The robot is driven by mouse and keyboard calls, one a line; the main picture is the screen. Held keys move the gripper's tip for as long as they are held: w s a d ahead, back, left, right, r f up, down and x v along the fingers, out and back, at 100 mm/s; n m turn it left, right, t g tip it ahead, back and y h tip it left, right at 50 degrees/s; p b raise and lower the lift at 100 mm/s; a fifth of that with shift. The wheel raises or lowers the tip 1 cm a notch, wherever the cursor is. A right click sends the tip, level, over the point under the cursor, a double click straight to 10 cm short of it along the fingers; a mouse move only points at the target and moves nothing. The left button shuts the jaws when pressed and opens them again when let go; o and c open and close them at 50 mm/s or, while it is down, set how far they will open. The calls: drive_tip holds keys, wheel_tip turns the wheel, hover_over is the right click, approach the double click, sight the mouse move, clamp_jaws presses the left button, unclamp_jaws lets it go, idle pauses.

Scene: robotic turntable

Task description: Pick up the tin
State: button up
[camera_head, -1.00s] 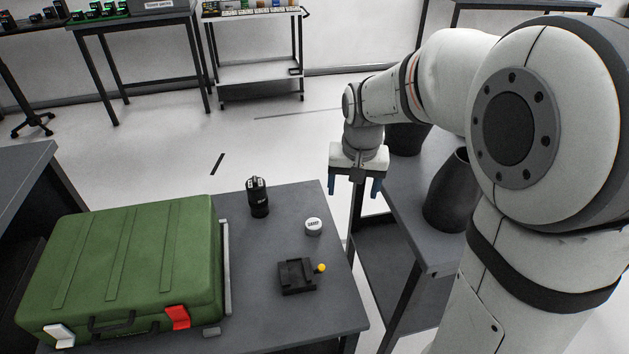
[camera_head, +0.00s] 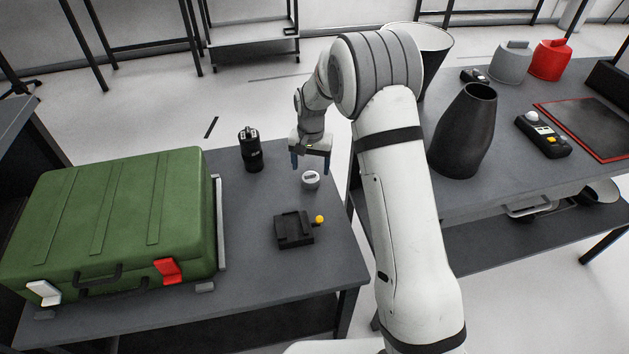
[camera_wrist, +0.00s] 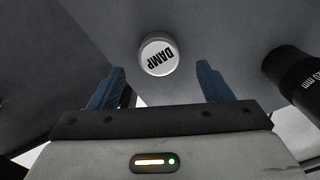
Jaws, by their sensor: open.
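The tin (camera_head: 311,180) is a small, round, light-grey tin standing on the dark grey table, right of the black cylinder. In the wrist view the tin (camera_wrist: 158,55) shows its white lid with the word "DAMP", ahead of and between the lines of the two blue fingers. My gripper (camera_head: 311,164) is open and empty, just above and behind the tin in the head view. Its blue fingertips also show in the wrist view (camera_wrist: 160,70), spread wider than the tin. I cannot tell the exact height of the fingertips over the table.
A black cylinder (camera_head: 250,150) stands left of the tin, and a black block with a yellow knob (camera_head: 294,230) lies in front of it. A green case (camera_head: 120,215) fills the table's left side. A second table (camera_head: 510,190) with a dark vase (camera_head: 464,130) is at right.

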sight(311, 176)
wheel_tip(311, 176, down, 5)
drive_tip(key=shift+r+b, duration=0.2)
drive_tip(key=shift+b, duration=0.1)
drive_tip(key=shift+c, duration=0.4)
drive_tip(key=c, duration=1)
